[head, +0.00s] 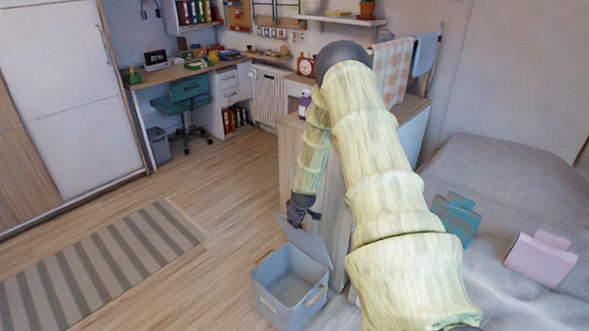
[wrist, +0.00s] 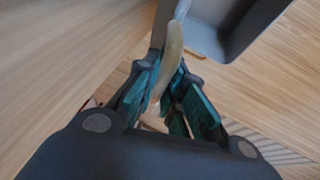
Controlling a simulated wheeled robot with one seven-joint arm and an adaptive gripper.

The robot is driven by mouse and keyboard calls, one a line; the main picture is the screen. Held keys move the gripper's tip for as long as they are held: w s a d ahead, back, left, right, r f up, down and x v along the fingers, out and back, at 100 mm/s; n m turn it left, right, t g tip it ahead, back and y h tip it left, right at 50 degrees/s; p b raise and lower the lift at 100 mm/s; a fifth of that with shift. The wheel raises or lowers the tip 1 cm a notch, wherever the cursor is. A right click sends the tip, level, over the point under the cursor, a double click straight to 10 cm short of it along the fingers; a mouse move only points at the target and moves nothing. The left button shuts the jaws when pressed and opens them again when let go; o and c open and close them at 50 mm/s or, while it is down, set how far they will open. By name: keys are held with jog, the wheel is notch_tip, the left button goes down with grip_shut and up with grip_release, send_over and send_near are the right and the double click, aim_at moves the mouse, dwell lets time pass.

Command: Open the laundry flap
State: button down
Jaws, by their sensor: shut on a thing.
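The grey laundry box (head: 276,305) stands on the floor in front of the wooden cabinet. Its grey flap (head: 305,241) is raised and tilted up at the back, so the hollow inside shows and looks empty. My gripper (head: 303,216) is at the upper edge of the flap. In the wrist view, my gripper (wrist: 165,98) has its teal-padded fingers closed around a curved beige handle (wrist: 173,55) beside the flap, seen nearly edge-on (wrist: 160,22). Part of the box (wrist: 235,40) shows at the top. The exact finger contact is partly hidden.
The wooden cabinet (head: 289,165) stands close behind the box, with my arm passing in front of it. A bed (head: 510,180) lies at the right, holding a teal object (head: 456,218) and a pink one (head: 540,258). Open floor and a striped rug (head: 110,262) lie left.

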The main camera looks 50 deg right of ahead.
jog(key=c, duration=1.5)
grip_release()
jog(key=shift+d+f, duration=0.1)
jog(key=shift+s+r, duration=0.1)
jog(key=shift+r, duration=0.1)
jog(key=shift+v, duration=5.85)
jog(key=s+a+f+g+p, duration=0.1)
jog(key=s+a+f+p, duration=0.15)
jog(key=a, duration=0.55)
jog(key=s+a+f+y+p, duration=0.15)
jog(key=s+a, duration=0.25)
jog(key=a, duration=0.4)
jog(key=s+a+f+g+p, duration=0.1)
jog(key=s+a+f+p, duration=0.15)
jog(key=a, duration=0.55)
jog(key=s+a+g+p, duration=0.1)
jog(key=s+a, duration=0.5)
jog(key=s, duration=0.1)
jog(key=s+a+f+y+p, duration=0.1)
jog(key=s+a, duration=0.6)
jog(key=s+a+m+g+p, duration=0.1)
jog(key=s+a+p, duration=0.1)
jog(key=s+a, duration=0.5)
jog(key=shift+s+f+g, duration=0.3)
jog(key=shift+s+f, duration=0.1)
jog(key=shift+s, duration=0.25)
